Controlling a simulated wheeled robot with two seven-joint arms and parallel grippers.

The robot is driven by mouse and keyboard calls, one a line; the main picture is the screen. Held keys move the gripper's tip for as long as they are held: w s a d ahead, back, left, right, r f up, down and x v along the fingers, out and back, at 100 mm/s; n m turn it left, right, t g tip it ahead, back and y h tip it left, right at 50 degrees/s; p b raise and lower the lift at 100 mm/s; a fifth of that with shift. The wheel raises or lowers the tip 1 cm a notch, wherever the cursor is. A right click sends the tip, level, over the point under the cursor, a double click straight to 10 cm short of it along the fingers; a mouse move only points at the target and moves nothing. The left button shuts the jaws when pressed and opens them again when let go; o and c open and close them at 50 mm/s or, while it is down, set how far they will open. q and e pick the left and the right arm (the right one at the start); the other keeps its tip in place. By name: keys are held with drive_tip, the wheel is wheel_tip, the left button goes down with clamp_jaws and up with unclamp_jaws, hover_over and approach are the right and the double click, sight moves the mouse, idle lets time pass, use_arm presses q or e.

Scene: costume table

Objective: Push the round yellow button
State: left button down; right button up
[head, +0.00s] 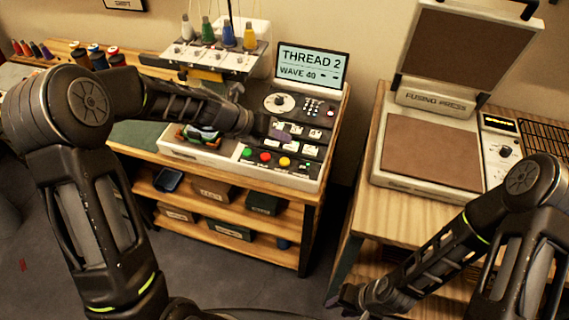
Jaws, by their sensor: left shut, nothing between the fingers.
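The round yellow button (284,162) sits on the front strip of the sewing machine's control panel (300,118), in a row with a red button (265,157) and a green button (247,152). My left gripper (282,134) is shut and empty, over the panel's white keys, behind the yellow button in the picture. It looks apart from the button; its height above the panel is hard to judge. My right gripper (346,298) hangs low at the bottom, well away from the machine; its fingers are too dark to read.
The screen (311,66) reads "THREAD 2, WAVE 40". Thread cones (229,33) stand above the machine. A fusing press (435,150) stands open on a separate table at right, across a gap. Boxes (212,190) fill shelves below.

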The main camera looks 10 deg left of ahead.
use_arm(q)
drive_tip(key=b, duration=0.3)
hover_over(281, 162)
wheel_tip(281, 162, down, 4)
drive_tip(key=shift+f, duration=0.1)
drive_tip(key=shift+f+b, duration=0.65)
drive_tip(key=shift+f, duration=0.25)
drive_tip(key=shift+f, duration=0.15)
idle(1.0)
drive_tip(key=shift+f, duration=0.25)
drive_tip(key=shift+f+b, duration=0.3)
drive_tip(key=shift+f, duration=0.1)
idle(0.6)
drive_tip(key=shift+r+p, duration=0.9)
drive_tip(key=shift+p, duration=0.1)
